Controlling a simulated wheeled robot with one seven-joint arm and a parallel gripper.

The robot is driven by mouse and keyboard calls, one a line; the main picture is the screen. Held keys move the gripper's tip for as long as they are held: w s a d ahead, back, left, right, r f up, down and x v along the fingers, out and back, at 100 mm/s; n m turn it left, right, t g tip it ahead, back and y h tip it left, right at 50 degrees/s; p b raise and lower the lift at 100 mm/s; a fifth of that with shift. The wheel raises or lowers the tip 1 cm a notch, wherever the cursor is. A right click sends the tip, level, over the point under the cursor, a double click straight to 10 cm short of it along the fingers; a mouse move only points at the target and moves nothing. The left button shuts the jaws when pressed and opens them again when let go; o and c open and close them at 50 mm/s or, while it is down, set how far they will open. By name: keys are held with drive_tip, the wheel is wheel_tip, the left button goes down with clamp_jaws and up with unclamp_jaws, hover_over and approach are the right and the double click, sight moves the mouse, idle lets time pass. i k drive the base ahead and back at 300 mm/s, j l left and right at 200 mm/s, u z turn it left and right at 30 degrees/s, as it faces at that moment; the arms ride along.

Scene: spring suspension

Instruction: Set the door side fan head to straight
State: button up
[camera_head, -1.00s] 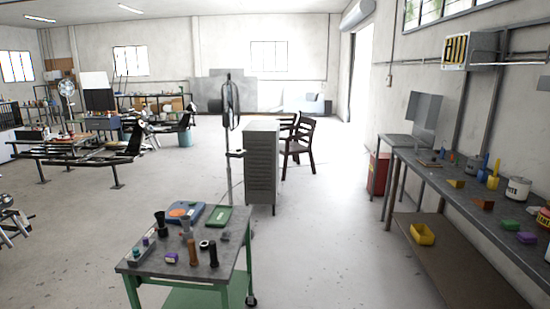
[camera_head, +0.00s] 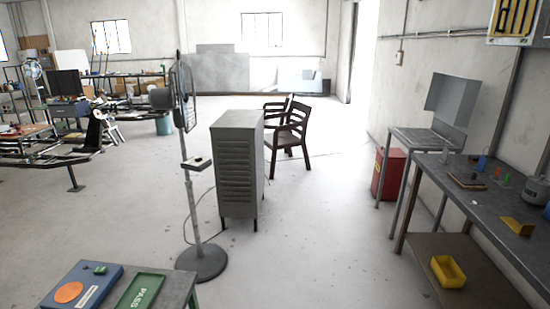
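A pedestal fan stands on a round dark base (camera_head: 202,263) left of centre; of the two fans in view it is the nearer to the bright doorway. Its fan head (camera_head: 187,95) shows almost edge-on, as a narrow dark cage with the motor housing (camera_head: 160,97) on its left. A small control box (camera_head: 196,163) sits partway up the pole. A second fan (camera_head: 34,70) is far off at the left, small in the picture. My gripper is not in view.
A grey louvred cabinet (camera_head: 238,168) stands just right of the fan, with wooden chairs (camera_head: 289,136) behind it. A cable runs on the floor between fan and cabinet. A worktable (camera_head: 178,285) fills the lower left. A long bench (camera_head: 480,195) lines the right wall.

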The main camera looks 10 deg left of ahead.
sight(162, 98)
drive_tip(key=i+u, duration=0.1)
drive_tip(key=i, duration=0.75)
drive_tip(key=i+u, duration=0.1)
drive_tip(key=i, duration=0.75)
drive_tip(key=i+l, duration=0.15)
drive_tip(key=i, duration=0.65)
drive_tip(key=j+u, duration=0.05)
